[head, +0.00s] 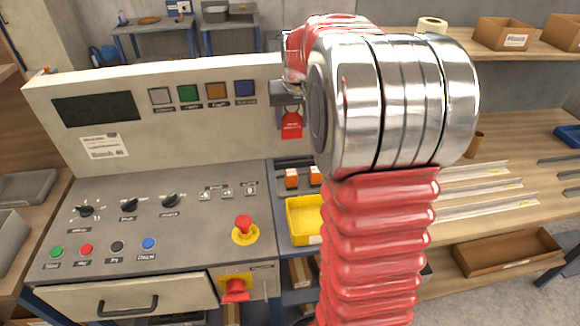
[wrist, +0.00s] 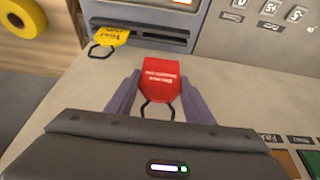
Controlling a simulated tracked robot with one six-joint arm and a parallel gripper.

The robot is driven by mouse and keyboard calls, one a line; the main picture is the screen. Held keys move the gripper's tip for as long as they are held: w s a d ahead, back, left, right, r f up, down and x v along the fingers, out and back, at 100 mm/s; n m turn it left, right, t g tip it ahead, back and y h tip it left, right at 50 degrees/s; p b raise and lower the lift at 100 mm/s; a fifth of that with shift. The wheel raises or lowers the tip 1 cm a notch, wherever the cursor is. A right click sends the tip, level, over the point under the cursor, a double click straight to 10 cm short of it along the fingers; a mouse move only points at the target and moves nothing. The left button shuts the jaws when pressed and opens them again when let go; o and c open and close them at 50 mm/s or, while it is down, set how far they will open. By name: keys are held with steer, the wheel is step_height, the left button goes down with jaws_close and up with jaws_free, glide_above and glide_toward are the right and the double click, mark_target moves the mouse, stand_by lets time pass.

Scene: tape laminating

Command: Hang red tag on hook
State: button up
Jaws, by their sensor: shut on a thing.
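The red tag (head: 291,125) hangs below my gripper (head: 287,98) in the head view, in front of the right end of the upright panel. In the wrist view the red tag (wrist: 161,78) sits between the two fingers of my gripper (wrist: 160,84), with its dark wire loop (wrist: 158,108) toward the gripper body. The gripper is shut on it. White print shows on the tag's face. I cannot make out a hook clearly in either view; my arm covers part of the head view.
A control console (head: 150,215) with knobs, buttons and a red emergency stop (head: 244,227) fills the left. The upright panel (head: 190,135) stands behind it. A yellow bin (head: 300,222) lies right of it. A yellow tag (wrist: 110,37) with a loop shows in the wrist view.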

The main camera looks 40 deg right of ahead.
mark_target(293, 113)
step_height(293, 113, up, 4)
steer(key=shift+s+f, duration=0.1)
steer(key=shift+f, duration=0.15)
steer(key=shift+f, duration=0.1)
steer(key=shift+f, duration=3.05)
steer(key=shift+f, duration=1.9)
steer(key=shift+f, duration=0.6)
steer(key=o, duration=1)
